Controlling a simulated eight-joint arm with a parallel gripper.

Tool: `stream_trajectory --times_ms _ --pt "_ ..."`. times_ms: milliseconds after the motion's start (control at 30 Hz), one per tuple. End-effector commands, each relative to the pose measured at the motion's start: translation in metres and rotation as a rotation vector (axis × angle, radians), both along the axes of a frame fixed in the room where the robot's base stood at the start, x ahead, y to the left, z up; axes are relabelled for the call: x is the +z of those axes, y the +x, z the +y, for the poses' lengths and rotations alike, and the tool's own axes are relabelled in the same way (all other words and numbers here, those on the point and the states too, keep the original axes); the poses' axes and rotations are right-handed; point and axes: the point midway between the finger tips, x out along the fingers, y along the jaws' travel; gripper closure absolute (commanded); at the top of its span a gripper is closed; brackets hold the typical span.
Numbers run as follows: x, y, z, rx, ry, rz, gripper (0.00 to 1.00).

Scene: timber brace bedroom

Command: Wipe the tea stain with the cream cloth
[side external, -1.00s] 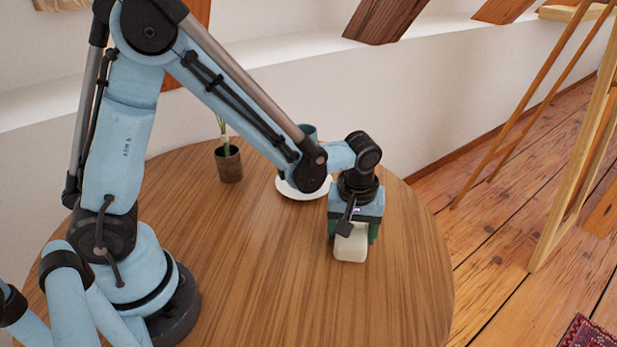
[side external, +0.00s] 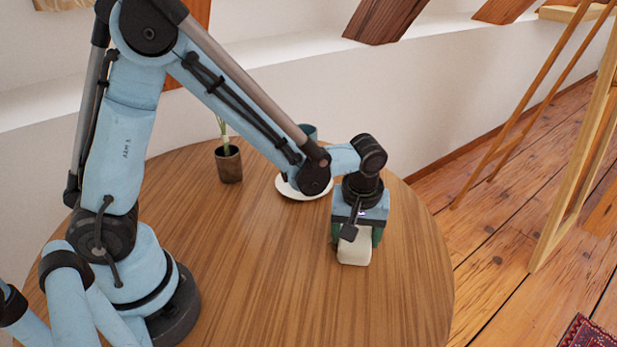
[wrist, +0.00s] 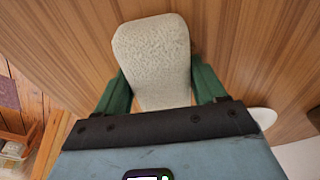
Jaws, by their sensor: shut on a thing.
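The cream cloth (side external: 354,251), a folded block with a rough weave, is held between the two green fingers of my gripper (side external: 356,238). In the wrist view the cloth (wrist: 152,55) sticks out past the fingers of my gripper (wrist: 160,88), which press it from both sides. In the side view the cloth is low over the right part of the round wooden table (side external: 255,270); I cannot tell whether it touches the top. No tea stain can be made out in either view; it may be hidden under the cloth or arm.
A white saucer (side external: 288,190) with a blue cup (side external: 308,131) partly behind my arm stands behind the gripper. A small potted plant (side external: 229,164) stands further left. The table's front middle is clear. Its right edge is near the gripper, with a wooden floor (side external: 490,260) beyond.

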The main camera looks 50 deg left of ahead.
Motion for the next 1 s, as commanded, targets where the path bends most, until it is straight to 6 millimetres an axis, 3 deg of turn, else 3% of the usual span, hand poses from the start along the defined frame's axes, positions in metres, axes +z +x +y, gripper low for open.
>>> stream_trajectory --times_ms 267,333,400,1000 --pt "-0.002 0.0 -0.026 -0.003 0.0 0.0 0.63" --pt "0.002 0.001 -0.025 0.001 0.0 0.0 0.63" --pt "0.022 -0.001 -0.024 0.001 0.0 0.0 0.63" --pt "0.074 0.0 -0.024 0.001 0.0 0.0 0.63"
